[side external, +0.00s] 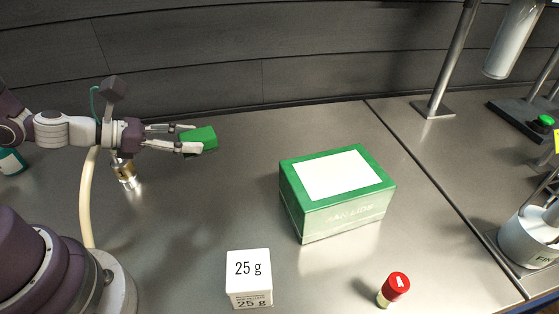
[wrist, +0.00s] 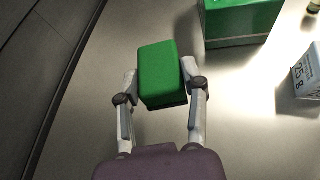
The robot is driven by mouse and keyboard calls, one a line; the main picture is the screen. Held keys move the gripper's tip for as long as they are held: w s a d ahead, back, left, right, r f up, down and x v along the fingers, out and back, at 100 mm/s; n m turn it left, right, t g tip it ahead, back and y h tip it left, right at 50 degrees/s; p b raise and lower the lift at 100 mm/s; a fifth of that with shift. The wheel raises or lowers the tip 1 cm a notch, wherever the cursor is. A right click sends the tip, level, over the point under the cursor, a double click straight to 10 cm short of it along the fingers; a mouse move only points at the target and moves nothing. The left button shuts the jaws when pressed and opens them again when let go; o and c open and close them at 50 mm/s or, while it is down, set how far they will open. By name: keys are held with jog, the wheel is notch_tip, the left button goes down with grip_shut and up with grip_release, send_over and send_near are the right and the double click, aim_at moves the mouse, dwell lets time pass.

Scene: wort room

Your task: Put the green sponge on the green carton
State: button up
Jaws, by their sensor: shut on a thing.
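The green sponge (side external: 203,137) is a small block held between the fingertips of my gripper (side external: 186,138), left of the green carton. In the wrist view the sponge (wrist: 160,74) sits between both fingers of my gripper (wrist: 160,85). The green carton (side external: 341,218) is a box with a white panel on top, standing on the steel worktop at the middle right. Only part of the carton (wrist: 238,22) shows at the top of the wrist view. The sponge and carton are apart, and nothing lies on the carton's top.
A white 25 g box (side external: 248,278) and a red-capped vial (side external: 393,289) stand near the front. A brass-and-glass item (side external: 125,172) is below my wrist. A metal stand (side external: 433,107) and white container (side external: 530,238) are at right. The worktop (side external: 240,190) between sponge and carton is clear.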

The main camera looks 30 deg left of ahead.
jog(key=w+r, duration=0.1)
jog(key=r, duration=0.1)
jog(key=w+d+r, duration=0.2)
jog(key=r, duration=0.1)
jog(key=shift+w+r, duration=0.15)
jog(key=shift+r, duration=0.2)
jog(key=w+d+r, duration=0.1)
jog(key=d, duration=0.1)
jog(key=m+g+h, duration=0.2)
jog(key=m+h, duration=0.1)
send_over(326, 175)
jog(key=shift+y, duration=0.3)
notch_tip(326, 175, down, 7)
jog(key=shift+f, duration=0.3)
jog(key=o, duration=0.9)
jog(key=shift+f, duration=0.1)
